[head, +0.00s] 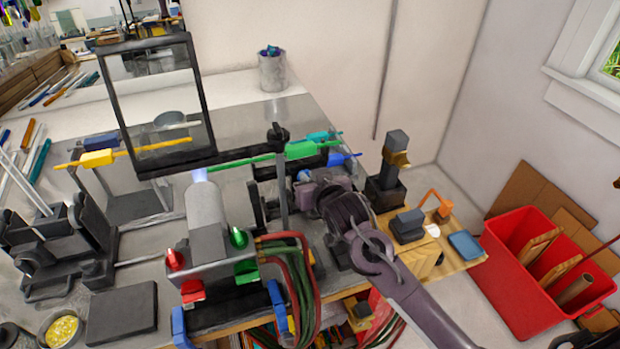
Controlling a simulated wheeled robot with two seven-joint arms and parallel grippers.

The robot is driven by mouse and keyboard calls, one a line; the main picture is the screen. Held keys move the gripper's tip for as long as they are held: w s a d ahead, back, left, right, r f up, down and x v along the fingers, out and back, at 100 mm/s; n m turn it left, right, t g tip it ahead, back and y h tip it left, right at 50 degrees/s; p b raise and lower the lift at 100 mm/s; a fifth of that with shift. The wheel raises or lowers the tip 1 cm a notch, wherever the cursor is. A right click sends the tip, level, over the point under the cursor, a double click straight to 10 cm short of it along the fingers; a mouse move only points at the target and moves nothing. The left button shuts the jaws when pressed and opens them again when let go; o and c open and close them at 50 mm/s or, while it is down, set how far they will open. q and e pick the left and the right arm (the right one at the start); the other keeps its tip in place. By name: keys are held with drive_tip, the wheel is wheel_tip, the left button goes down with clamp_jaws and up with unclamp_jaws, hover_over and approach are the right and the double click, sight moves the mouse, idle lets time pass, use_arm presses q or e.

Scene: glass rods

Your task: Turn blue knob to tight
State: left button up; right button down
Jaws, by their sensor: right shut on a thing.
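My right arm comes in from the lower right. Its right gripper (304,188) is shut at the middle of the bench, beside the dark upright stand behind the torch. A small light-blue piece (303,175) shows at its fingertips; it may be the blue knob, but the gripper hides most of it. I cannot tell how far the knob is turned. Two larger blue clamp pieces, one at left (180,328) and one at right (277,305), sit at the bench's front edge below the grey torch (207,222). My left gripper is not in view.
A dark-framed glass shield (117,106) stands behind the torch. Red and green hoses (300,275) hang in front, close to my right arm. Coloured rods, including a green one (240,160), lie across supports. A red divided bin (505,275) is at right.

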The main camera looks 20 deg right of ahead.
drive_tip(key=shift+d+f+m+t+y, duration=0.4)
drive_tip(key=shift+m+y, duration=0.65)
drive_tip(key=shift+m, duration=0.9)
drive_tip(key=shift+d+f+m+t+y, duration=0.35)
drive_tip(key=shift+m+y, duration=0.65)
drive_tip(key=shift+m, duration=0.9)
drive_tip(key=shift+d+f+m+t+y, duration=0.35)
drive_tip(key=shift+m+y, duration=0.7)
drive_tip(key=shift+m, duration=0.9)
drive_tip(key=c, duration=1.5)
unclamp_jaws()
